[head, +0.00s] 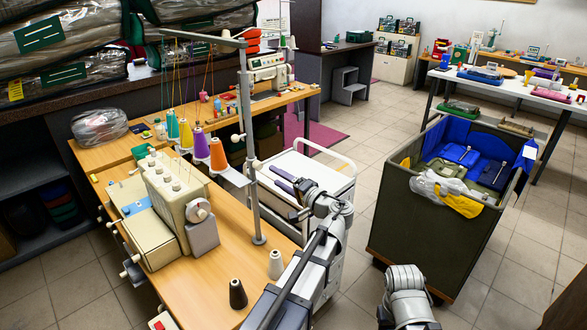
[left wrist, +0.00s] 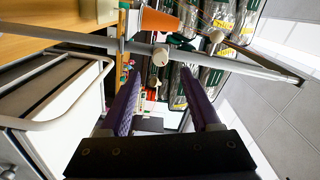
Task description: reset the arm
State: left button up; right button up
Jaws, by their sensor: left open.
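My left gripper (head: 274,176) is raised above the white cart beside the sewing table, with its dark fingers pointing left. In the left wrist view its two purple fingers (left wrist: 159,72) stand apart with nothing between them. A grey thread-stand pole (head: 246,130) rises just left of the fingertips; I cannot tell the exact gap. In the left wrist view the pole (left wrist: 255,72) crosses the picture beyond the fingertips. Part of my right arm (head: 405,298) shows at the bottom, but its gripper is out of the picture.
A wooden table (head: 225,275) holds a cream sewing machine (head: 172,195) and thread cones. The white cart (head: 300,165) is below my left gripper. A dark green bin (head: 425,235) with blue items stands right. Bagged comforters (head: 65,80) lie on shelves at upper left.

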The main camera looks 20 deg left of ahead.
pick_arm(q)
jog(key=s+d+f+m+g+h, duration=0.1)
jog(key=s+d+f+g+h, duration=0.2)
jog(key=s+d+f+h, duration=0.4)
jog(key=s+d+f+m+g+h, duration=0.1)
jog(key=s+d+f+g+h, duration=0.3)
jog(key=s+d+f+h, duration=0.4)
jog(key=s+d+f, duration=0.3)
jog(key=s+d, duration=0.1)
jog(key=d, duration=0.2)
jog(key=s+d+f, duration=0.3)
jog(key=s+d, duration=0.1)
jog(key=d, duration=0.2)
jog(key=shift+s+f+m, duration=0.15)
jog(key=shift+f+m, duration=0.15)
jog(key=shift+f, duration=0.1)
